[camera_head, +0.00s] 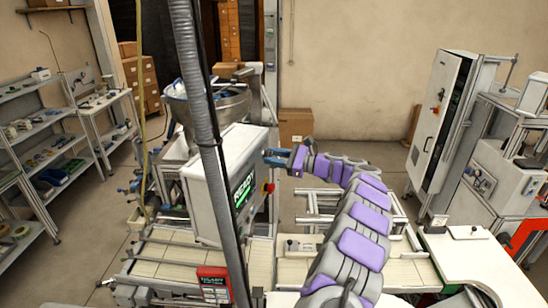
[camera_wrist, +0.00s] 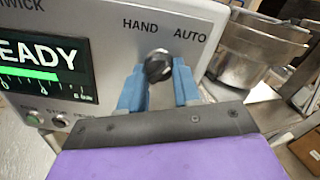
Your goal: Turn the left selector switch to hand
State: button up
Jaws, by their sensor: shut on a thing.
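The selector switch is a dark round knob (camera_wrist: 158,65) on the light grey panel (camera_wrist: 100,22). The words HAND and AUTO are printed above it, HAND to the upper left and AUTO to the upper right. My gripper (camera_wrist: 159,80) has its two blue fingers on either side of the knob, shut on it. The knob's pointer direction cannot be made out. In the head view my gripper (camera_head: 272,158) reaches the right side of the white control box (camera_head: 208,195); the knob is hidden there.
A green READY screen (camera_wrist: 38,65) and small buttons (camera_wrist: 60,118) lie left of the knob. A metal bowl (camera_wrist: 245,50) stands to the right. In the head view a red button (camera_head: 268,187) sits below my gripper, and a conveyor (camera_head: 180,255) runs beneath.

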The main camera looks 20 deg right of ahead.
jog(key=shift+r, duration=0.1)
jog(key=shift+c, duration=0.7)
jog(key=shift+n+b, duration=0.3)
jog(key=shift+b, duration=0.1)
jog(key=n+b, duration=0.4)
jog(key=b, duration=0.1)
jog(key=n+b, duration=0.2)
jog(key=shift+f, duration=0.25)
jog(key=n+b, duration=0.3)
jog(key=shift+n, duration=0.4)
jog(key=shift+r+n+b, duration=0.1)
jog(key=shift+n+b, duration=1.15)
jog(key=shift+n, duration=0.45)
jog(key=shift+w, duration=0.1)
